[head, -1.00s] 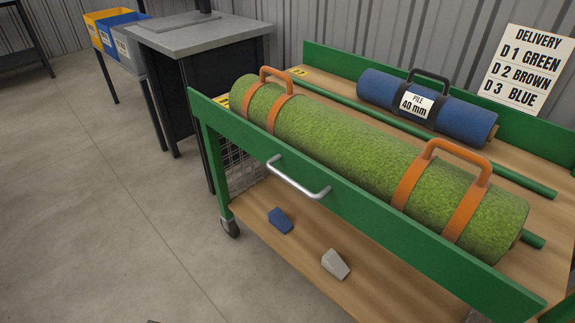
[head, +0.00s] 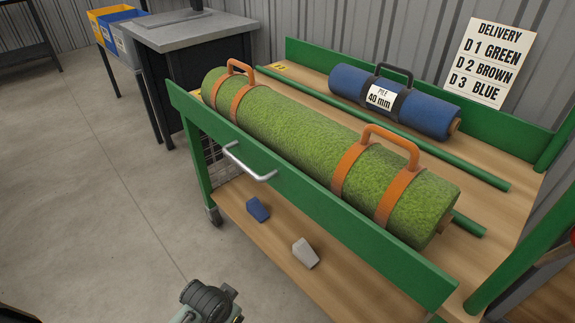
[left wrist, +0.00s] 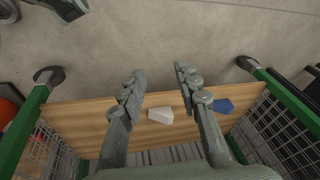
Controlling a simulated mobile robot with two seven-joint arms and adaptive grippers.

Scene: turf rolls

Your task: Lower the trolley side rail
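The green side rail (head: 312,200) stands upright along the trolley's near long side, with a silver bar handle (head: 250,173) on its outer face. Behind it, the green turf roll (head: 290,135) with orange carry straps lies on the trolley's wooden deck. In the left wrist view my left gripper (left wrist: 158,75) is open and empty, its two fingers apart over the lower shelf (left wrist: 75,120). A part of my arm shows at the bottom of the head view, short of the rail and apart from the handle. The right gripper is not in view.
A blue wedge (head: 257,209) and a grey wedge (head: 305,253) lie on the lower shelf. A blue roll (head: 415,110) lies at the deck's back. A delivery sign (head: 487,62) stands behind. A grey-topped bench (head: 185,33) is at the upper left. Floor at left is clear.

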